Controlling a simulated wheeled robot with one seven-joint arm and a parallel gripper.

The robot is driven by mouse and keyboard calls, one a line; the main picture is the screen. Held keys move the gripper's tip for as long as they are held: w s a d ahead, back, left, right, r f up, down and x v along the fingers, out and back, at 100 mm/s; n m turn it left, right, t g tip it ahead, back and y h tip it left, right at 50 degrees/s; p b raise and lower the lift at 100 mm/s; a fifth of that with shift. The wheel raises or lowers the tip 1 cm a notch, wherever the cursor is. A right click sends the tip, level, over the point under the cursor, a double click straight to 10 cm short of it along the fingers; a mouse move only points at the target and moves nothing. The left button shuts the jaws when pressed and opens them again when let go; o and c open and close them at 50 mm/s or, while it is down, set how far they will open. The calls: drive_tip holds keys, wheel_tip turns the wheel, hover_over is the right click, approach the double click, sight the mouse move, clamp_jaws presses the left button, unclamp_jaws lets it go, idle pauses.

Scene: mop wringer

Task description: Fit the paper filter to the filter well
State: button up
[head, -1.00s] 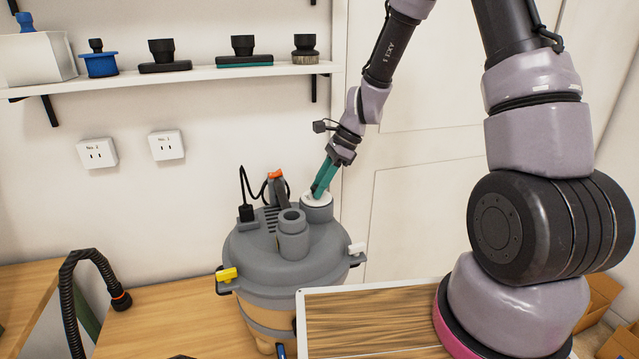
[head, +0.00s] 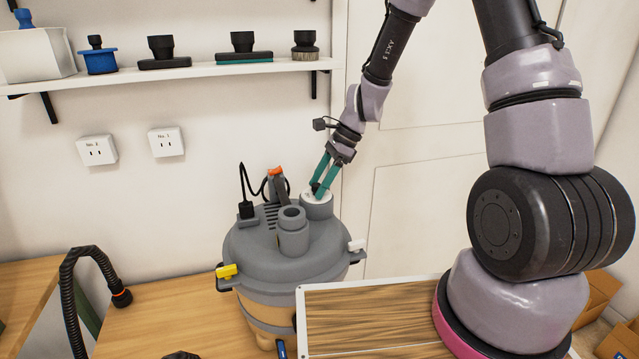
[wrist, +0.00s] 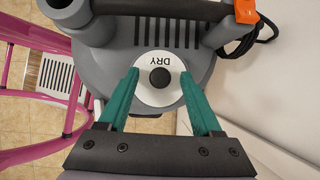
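A white ring-shaped disc marked DRY (wrist: 160,97), which looks like the paper filter, has a dark round centre; I cannot tell if that is a knob or a hole. In the head view the white disc (head: 323,197) lies at the top of a short grey round well (head: 318,211) on the vacuum's grey lid (head: 255,245). How deep it sits is not clear. My gripper (head: 316,188) is above it with its teal fingers spread. In the wrist view the fingertips (wrist: 160,75) are apart, one at each side of the disc, with nothing clearly gripped.
A grey port (head: 292,232) and an orange-tipped handle with black cable (head: 276,185) stand close left of the well. A yellow latch (head: 227,273) is on the lid's left. A framed wooden board (head: 375,318) is in front. The wall is behind.

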drive_tip(key=s+d+r+n+t+h, duration=0.15)
drive_tip(key=d+r, duration=0.25)
drive_tip(key=r, duration=0.4)
drive_tip(key=s+d+r+n+t, duration=0.1)
drive_tip(key=s+d+r+n, duration=0.1)
drive_tip(key=d+r, duration=0.35)
drive_tip(key=s+d+r+n+t+h, duration=0.1)
drive_tip(key=s+d+r+n, duration=0.1)
drive_tip(key=r, duration=0.7)
drive_tip(key=s+d+r+n+t+h, duration=0.1)
drive_tip(key=s+d+r+n+t, duration=0.3)
drive_tip(key=s, duration=0.7)
drive_tip(key=shift+s+d+r+n+t, duration=0.3)
drive_tip(key=shift+d+r+n, duration=0.95)
drive_tip(key=shift+r, duration=0.9)
drive_tip(key=shift+h, duration=0.25)
